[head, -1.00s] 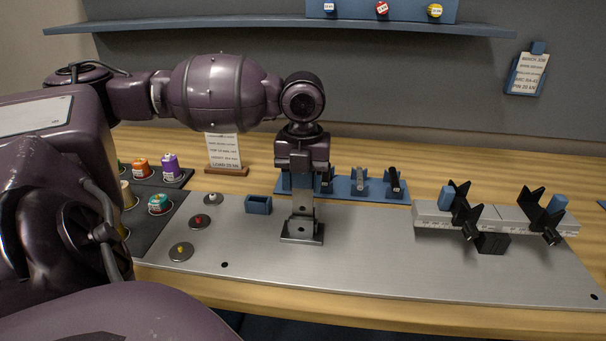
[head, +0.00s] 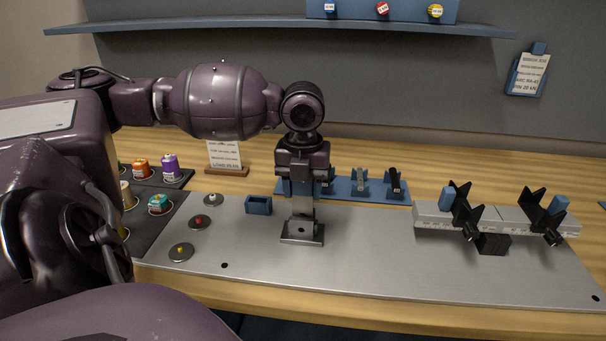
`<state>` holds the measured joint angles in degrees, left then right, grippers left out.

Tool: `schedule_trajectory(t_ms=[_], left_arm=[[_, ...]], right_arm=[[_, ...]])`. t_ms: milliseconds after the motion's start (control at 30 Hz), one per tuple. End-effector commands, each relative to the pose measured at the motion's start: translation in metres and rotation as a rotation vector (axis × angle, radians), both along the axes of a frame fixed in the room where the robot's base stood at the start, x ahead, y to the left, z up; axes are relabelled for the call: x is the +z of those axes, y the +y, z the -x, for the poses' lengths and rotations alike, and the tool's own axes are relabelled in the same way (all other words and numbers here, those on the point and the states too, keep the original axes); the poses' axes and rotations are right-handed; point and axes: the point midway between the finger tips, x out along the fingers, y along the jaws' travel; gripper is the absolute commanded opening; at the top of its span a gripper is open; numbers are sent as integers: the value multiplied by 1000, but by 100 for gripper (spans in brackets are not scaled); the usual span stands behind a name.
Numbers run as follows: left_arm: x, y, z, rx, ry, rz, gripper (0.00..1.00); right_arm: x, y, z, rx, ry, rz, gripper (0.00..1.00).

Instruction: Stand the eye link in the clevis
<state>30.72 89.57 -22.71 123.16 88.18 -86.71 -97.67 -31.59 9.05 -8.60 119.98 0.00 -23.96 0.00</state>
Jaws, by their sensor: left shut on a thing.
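The clevis (head: 302,231) is a grey metal fitting on a dark square foot, standing on the steel plate left of its middle. My left gripper (head: 302,188) points straight down above it and is shut on the eye link (head: 302,206), a grey upright strip. The link's lower end is at the clevis, in line with it. The gripper hides the link's upper part, and I cannot tell how deep its lower end sits between the cheeks. My right gripper is not in view.
A blue rack (head: 362,188) with several dark and grey parts stands behind the gripper. A small blue box (head: 258,205) and several round discs are to the left. A grey rail (head: 434,216) with black V-shaped holders stands right. The steel plate (head: 375,255) between is clear.

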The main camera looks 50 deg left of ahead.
Motion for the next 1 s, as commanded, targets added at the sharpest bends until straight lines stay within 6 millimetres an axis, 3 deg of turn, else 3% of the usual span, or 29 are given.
schedule_trajectory(t_ms=[1000], left_arm=[[-21, 0, 0, 0, -1, 1, 26]], right_arm=[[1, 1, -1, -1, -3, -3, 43]])
